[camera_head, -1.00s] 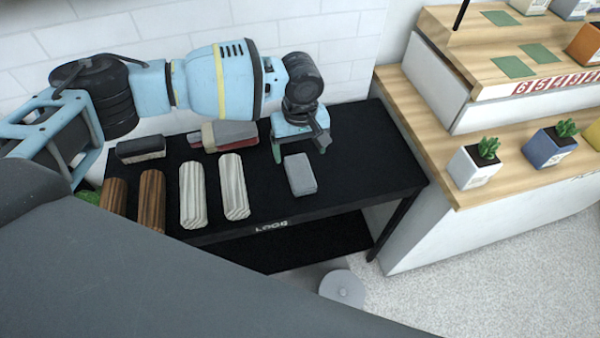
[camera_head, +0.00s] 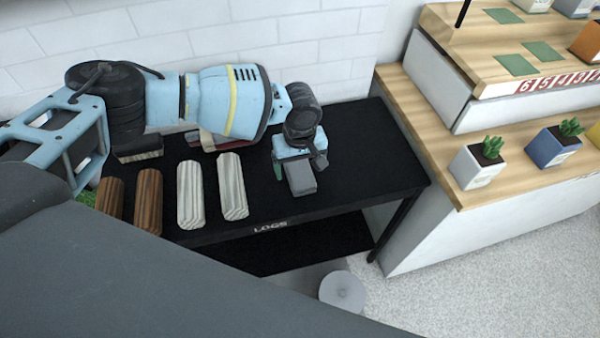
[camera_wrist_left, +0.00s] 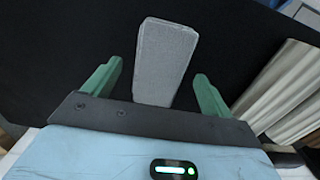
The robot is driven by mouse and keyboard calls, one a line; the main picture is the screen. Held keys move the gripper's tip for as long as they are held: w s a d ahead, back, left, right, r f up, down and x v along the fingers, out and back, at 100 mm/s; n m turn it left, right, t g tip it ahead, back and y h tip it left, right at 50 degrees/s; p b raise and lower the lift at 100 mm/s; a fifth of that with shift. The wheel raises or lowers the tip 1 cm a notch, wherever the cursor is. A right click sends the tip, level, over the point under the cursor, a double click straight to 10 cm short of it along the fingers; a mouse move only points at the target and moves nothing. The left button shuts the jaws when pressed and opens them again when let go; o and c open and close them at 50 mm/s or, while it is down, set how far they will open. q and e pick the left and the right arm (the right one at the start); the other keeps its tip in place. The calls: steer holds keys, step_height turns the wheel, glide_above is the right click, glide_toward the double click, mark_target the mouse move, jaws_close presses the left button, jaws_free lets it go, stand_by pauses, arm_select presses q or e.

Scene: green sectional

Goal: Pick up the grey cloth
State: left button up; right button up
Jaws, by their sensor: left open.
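The grey cloth (camera_head: 300,179) is a small folded block lying on the black table (camera_head: 365,165). In the left wrist view the cloth (camera_wrist_left: 165,60) lies ahead of and partly between the two green fingers. In the left wrist view the open gripper (camera_wrist_left: 155,92) shows a gap on each side of the cloth. I cannot tell its exact height over the table. My right gripper is not in view.
Two pale logs (camera_head: 191,195) (camera_head: 232,187) and two brown logs (camera_head: 148,200) (camera_head: 110,197) lie left of the cloth. A brush-like tool (camera_head: 215,142) and a dark block (camera_head: 140,154) lie behind them. A wooden stepped stand (camera_head: 425,125) with potted plants is at right.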

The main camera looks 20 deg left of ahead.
arm_select(q)
steer(key=shift+f, duration=0.35)
steer(key=shift+c, duration=0.3)
steer(key=c, duration=1)
